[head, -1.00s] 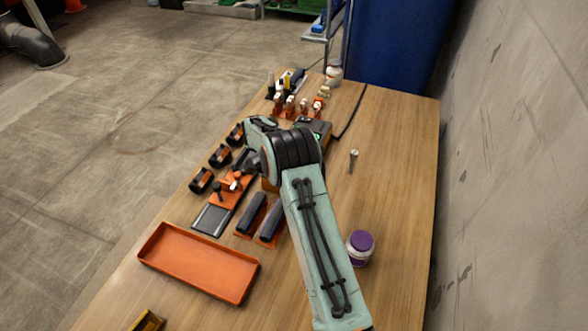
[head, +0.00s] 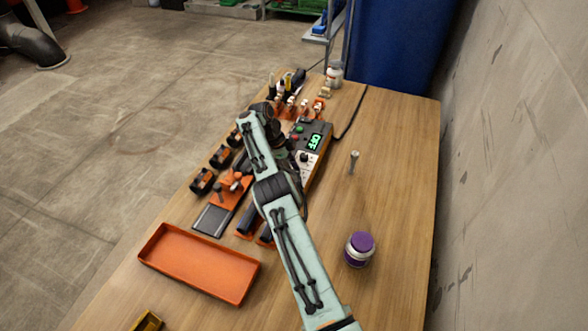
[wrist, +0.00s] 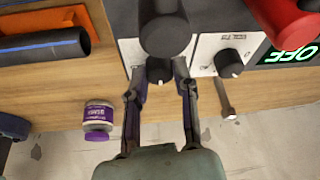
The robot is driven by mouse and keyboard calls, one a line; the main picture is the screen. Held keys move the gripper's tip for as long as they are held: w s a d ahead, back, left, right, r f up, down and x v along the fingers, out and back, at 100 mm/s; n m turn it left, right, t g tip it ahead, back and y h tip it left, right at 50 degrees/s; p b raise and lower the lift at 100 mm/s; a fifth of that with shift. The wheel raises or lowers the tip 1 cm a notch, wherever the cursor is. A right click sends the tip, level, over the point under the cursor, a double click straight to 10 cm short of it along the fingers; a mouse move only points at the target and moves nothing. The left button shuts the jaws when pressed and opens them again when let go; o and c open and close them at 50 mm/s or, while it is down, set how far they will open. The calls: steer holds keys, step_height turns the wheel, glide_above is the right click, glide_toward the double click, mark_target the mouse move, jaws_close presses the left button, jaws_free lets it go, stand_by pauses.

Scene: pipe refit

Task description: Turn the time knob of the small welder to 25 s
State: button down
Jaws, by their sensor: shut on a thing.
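The small welder shows in the head view (head: 318,131) beyond my arm, which covers part of it. Its lit green display (head: 314,141) reads OFF and also shows in the wrist view (wrist: 290,54). In the wrist view, two dark knobs sit on white panels: a left knob (wrist: 159,72) and a right knob (wrist: 230,64) with a light pointer mark. My gripper (wrist: 160,68) has its fingers on either side of the left knob and is shut on it. A thick dark cylinder (wrist: 165,35) hides part of the panel just above. Knob labels are not readable.
A purple-lidded jar (head: 360,249) and an upright bolt-like piece (head: 353,160) stand right of my arm. An orange tray (head: 199,262) lies at the front left. A red button-like part (wrist: 287,15) is near the display. Clear table lies along the right edge.

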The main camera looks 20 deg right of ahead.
steer(key=shift+m, duration=0.4)
steer(key=c, duration=0.9)
jaws_free()
steer(key=shift+o, duration=0.2)
step_height(320, 180, up, 10)
steer(key=shift+d, duration=0.1)
